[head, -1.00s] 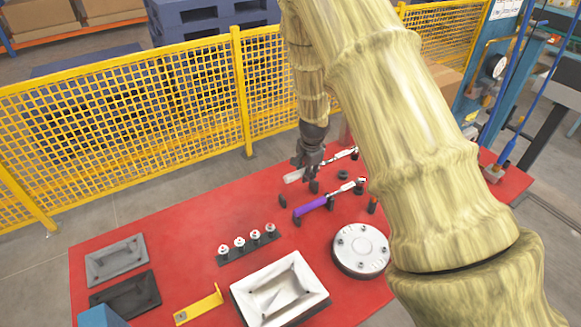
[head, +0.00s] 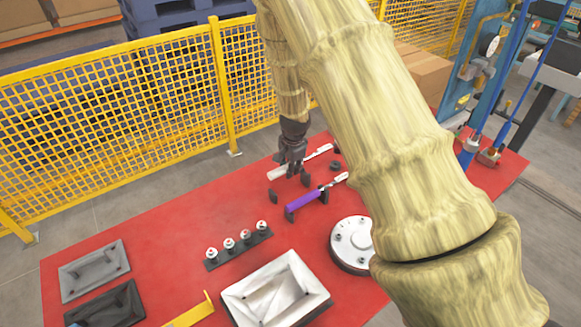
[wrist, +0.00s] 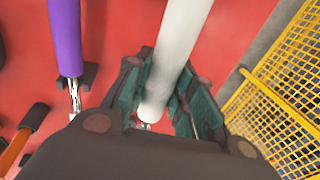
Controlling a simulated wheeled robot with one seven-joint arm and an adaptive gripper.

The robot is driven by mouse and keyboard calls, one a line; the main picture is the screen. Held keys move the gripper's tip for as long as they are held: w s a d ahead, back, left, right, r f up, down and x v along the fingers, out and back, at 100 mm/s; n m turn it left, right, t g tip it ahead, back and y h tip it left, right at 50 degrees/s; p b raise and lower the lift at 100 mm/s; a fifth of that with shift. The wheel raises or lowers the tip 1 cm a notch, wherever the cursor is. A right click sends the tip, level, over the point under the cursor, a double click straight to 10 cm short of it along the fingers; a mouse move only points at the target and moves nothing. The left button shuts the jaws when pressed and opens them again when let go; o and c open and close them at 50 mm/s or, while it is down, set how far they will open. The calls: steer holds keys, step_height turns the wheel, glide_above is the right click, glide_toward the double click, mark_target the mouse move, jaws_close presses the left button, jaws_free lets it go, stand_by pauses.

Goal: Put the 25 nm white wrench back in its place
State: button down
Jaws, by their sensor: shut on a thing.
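The white wrench (head: 318,153) is held by my gripper (head: 289,171) just above the red table, at its far side. In the wrist view its white handle (wrist: 176,55) runs between the two fingers of my gripper (wrist: 160,95), which is shut on it. Black holder posts (head: 273,196) stand on the near side of the wrench, and it appears apart from them. The purple-handled wrench (head: 305,200) rests in its own holders, nearer the camera and roughly parallel; its handle also shows in the wrist view (wrist: 65,38).
The red table (head: 170,222) carries a row of small fittings (head: 238,243), a white tray (head: 232,300) and a round flange (head: 350,240). A yellow mesh fence (head: 120,95) stands behind the table.

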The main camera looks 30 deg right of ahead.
steer(key=shift+s+b+x, duration=0.2)
steer(key=shift+b+x, duration=0.25)
steer(key=shift+x, duration=0.55)
steer(key=shift+s+b+x, duration=0.2)
steer(key=shift+b+x, duration=0.2)
steer(key=shift+x, duration=0.55)
steer(key=shift+s+b+x, duration=0.25)
steer(key=shift+b+x, duration=0.2)
steer(key=shift+x, duration=0.65)
steer(key=c, duration=1.1)
jaws_free()
steer(key=shift+s+a, duration=0.1)
steer(key=shift+a, duration=0.05)
steer(key=v, duration=1.2)
